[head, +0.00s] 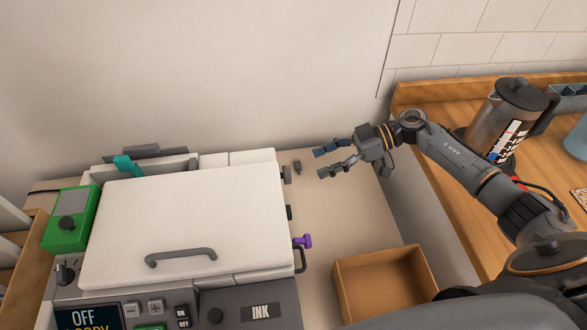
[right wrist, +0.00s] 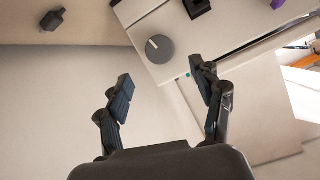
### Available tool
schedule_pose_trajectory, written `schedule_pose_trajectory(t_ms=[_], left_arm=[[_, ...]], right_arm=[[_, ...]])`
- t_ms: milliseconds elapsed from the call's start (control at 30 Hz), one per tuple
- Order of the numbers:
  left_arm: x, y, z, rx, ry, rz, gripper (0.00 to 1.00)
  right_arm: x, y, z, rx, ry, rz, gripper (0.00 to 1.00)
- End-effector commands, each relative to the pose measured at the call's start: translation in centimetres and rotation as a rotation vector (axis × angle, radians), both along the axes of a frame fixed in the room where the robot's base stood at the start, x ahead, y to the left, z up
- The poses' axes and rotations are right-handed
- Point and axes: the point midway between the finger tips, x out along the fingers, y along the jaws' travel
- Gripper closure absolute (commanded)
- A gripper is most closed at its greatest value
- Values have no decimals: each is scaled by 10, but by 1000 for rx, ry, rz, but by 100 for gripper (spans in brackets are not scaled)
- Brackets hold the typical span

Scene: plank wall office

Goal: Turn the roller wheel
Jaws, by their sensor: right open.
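A white office machine (head: 190,215) with a handled lid stands at the left in the head view. A grey round wheel (head: 287,174) sits on its right side, towards the back; I take it for the roller wheel. In the right wrist view the wheel (right wrist: 160,49) is a grey disc with a white mark, on a pale panel. My right gripper (head: 322,162) is open and empty, to the right of the wheel. In the right wrist view its fingertips (right wrist: 160,70) are spread, with the wheel just beyond the gap between them; no contact shows. My left gripper is not in view.
A black knob (head: 289,212) and a purple part (head: 303,241) stick out of the same side. An open cardboard box (head: 385,284) stands in front right. A coffee press (head: 497,115) stands on the wooden counter.

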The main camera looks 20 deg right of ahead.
Motion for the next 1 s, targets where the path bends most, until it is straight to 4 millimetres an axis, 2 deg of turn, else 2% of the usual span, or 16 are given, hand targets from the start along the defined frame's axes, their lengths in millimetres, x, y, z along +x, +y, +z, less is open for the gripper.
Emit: schedule_pose_trajectory(t_ms=[33,200,400,567,833,1000], left_arm=[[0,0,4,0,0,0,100],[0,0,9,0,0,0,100],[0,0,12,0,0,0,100],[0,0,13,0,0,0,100],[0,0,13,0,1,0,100],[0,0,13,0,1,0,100]], right_arm=[[2,13,-2,4,0,4,33],[8,44,-15,4,-2,2,33],[13,68,-26,1,-2,1,33],[15,75,-30,-1,-2,0,33],[15,76,-31,-2,-3,0,33],[15,76,-31,-1,-3,0,68]])
